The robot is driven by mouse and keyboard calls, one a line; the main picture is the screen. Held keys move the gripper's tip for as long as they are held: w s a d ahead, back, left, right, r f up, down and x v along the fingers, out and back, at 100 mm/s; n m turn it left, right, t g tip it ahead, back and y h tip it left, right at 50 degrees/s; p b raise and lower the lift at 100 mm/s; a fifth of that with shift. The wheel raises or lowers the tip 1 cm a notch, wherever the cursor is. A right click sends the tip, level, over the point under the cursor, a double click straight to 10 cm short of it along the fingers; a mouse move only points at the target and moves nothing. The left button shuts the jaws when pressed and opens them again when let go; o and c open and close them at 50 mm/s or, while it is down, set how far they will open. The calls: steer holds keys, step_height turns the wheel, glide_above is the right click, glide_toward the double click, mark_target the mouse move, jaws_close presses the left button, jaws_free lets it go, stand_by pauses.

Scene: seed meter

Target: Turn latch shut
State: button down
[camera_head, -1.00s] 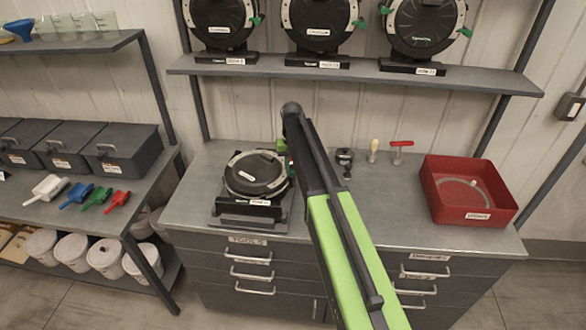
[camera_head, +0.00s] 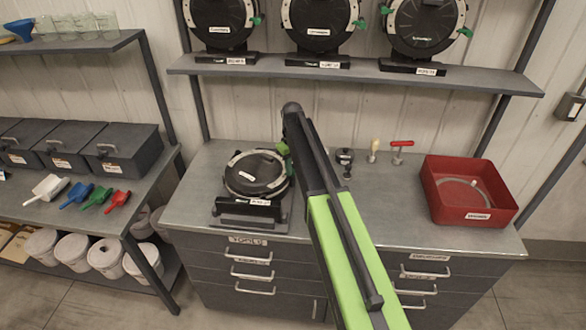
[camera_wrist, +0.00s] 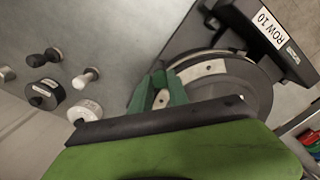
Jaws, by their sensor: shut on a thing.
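The seed meter (camera_head: 255,175), a round black housing with a pale ring and a label, sits on a black stand on the bench. Its green latch (camera_head: 282,148) shows at the upper right of the rim, partly behind my arm. In the wrist view the meter (camera_wrist: 238,85) is at the right, with its stand labelled ROW 10. My gripper (camera_wrist: 160,98) is at the rim, shut on the latch. Green parts crowd together there, and I cannot clearly separate the latch from the fingers. In the head view my arm hides the fingertips.
A red bin (camera_head: 478,214) stands at the bench's right. Several other meters (camera_head: 322,18) stand on the shelf above.

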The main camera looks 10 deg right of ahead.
steer(key=shift+a, duration=0.1)
steer(key=c, duration=1.3)
jaws_free()
steer(key=shift+o, duration=0.2)
steer(key=shift+r, duration=0.1)
step_height(320, 180, up, 17)
steer(key=p, duration=1.7)
steer(key=shift+r, duration=0.15)
